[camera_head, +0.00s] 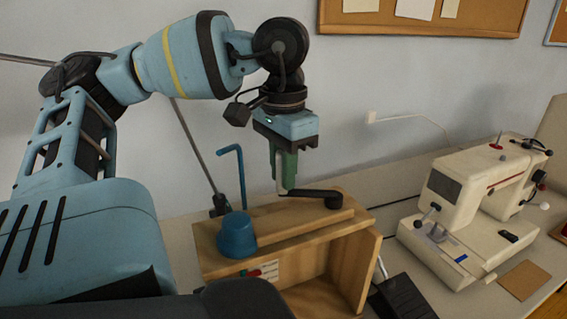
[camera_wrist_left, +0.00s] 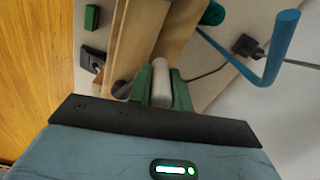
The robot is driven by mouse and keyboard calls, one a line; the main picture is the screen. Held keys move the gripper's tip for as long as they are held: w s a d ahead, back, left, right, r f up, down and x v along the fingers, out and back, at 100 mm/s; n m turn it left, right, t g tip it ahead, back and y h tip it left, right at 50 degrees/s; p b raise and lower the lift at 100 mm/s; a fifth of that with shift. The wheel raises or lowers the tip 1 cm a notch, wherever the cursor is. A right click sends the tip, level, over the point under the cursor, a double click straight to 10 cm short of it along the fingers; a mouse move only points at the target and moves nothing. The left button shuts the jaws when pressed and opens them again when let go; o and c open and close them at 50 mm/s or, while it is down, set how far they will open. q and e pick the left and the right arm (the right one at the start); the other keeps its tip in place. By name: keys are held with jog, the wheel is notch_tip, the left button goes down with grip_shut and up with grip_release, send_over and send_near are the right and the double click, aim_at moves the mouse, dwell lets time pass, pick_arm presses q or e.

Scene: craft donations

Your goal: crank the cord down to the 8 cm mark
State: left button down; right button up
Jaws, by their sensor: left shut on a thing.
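A wooden box frame (camera_head: 290,225) stands on the table with a black crank arm (camera_head: 318,197) on its top. My left gripper (camera_head: 284,186) points down with its green fingers shut on the pale crank handle (camera_wrist_left: 162,82) at the arm's end. The left wrist view also shows the left gripper (camera_wrist_left: 159,78) with the handle between its fingers. A label (camera_head: 265,270) with red and green marks is on the box front. Its print is too small to read. I cannot make out the cord or the 8 cm mark. My right gripper is not in view.
A blue cup-shaped piece (camera_head: 237,236) sits on the box's left end, with a blue hooked rod (camera_head: 241,178) behind it. A sewing machine (camera_head: 470,205) stands to the right. A dark pedal-like thing (camera_head: 402,298) lies close to the box's right side.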

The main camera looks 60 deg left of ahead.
pick_arm(q)
jog(key=shift+w+a+m, duration=0.25)
jog(key=shift+a+m, duration=0.1)
jog(key=shift+m, duration=0.15)
jog(key=c, duration=1.3)
grip_release()
jog(key=shift+r, duration=3.9)
jog(key=shift+d+f, duration=0.1)
